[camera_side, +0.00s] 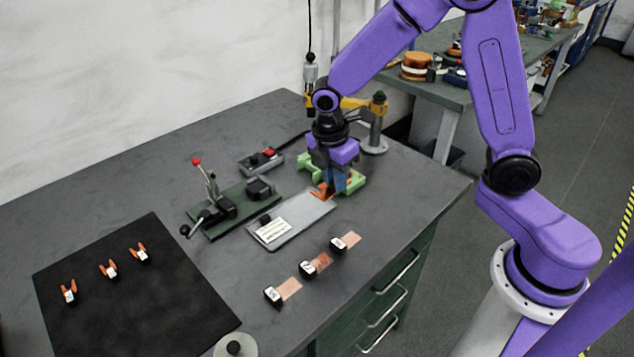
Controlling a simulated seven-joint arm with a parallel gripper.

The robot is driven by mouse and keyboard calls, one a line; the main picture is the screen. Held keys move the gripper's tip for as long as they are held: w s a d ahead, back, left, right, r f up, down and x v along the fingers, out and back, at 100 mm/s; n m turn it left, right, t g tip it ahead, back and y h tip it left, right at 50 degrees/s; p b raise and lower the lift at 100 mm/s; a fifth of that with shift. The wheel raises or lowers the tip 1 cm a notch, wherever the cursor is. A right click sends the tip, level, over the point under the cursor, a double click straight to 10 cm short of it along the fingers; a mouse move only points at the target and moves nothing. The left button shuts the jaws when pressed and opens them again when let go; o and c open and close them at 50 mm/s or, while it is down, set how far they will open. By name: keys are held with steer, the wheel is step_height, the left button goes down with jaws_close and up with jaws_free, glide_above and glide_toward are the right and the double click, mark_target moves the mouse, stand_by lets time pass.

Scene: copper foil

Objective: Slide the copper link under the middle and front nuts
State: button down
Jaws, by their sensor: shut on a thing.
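The grey plate (290,222) carries a white label. A toggle clamp on a green base (230,211) and a switch box (261,161) stand left. Several copper foil strips with small blocks (317,263) lie in front. A black mat (150,310) holds three orange forked pieces.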

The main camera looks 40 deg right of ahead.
steer(key=s+d+r, duration=0.1)
steer(key=s+r, duration=0.2)
steer(key=s, duration=0.3)
steer(key=w+d+f+m+g+y, duration=0.15)
steer(key=w+d+m, duration=0.25)
steer(key=w+m, duration=0.4)
steer(key=w+d+f+m, duration=0.2)
steer(key=w+d+m, duration=0.2)
steer(key=w+m, duration=0.5)
steer(key=shift+s+a+f, duration=0.1)
steer(key=shift+a+f, duration=0.05)
steer(key=shift+f, duration=1.15)
steer(key=shift+s+a+f, duration=0.1)
steer(key=shift+a+f, duration=0.05)
steer(key=shift+f, duration=1.15)
steer(key=shift+f, duration=0.6)
steer(key=shift+w+d, duration=0.2)
steer(key=shift+d, duration=1.05)
steer(key=shift+f, duration=0.2)
stand_by(0.9)
steer(key=c, duration=1.4)
jaws_free()
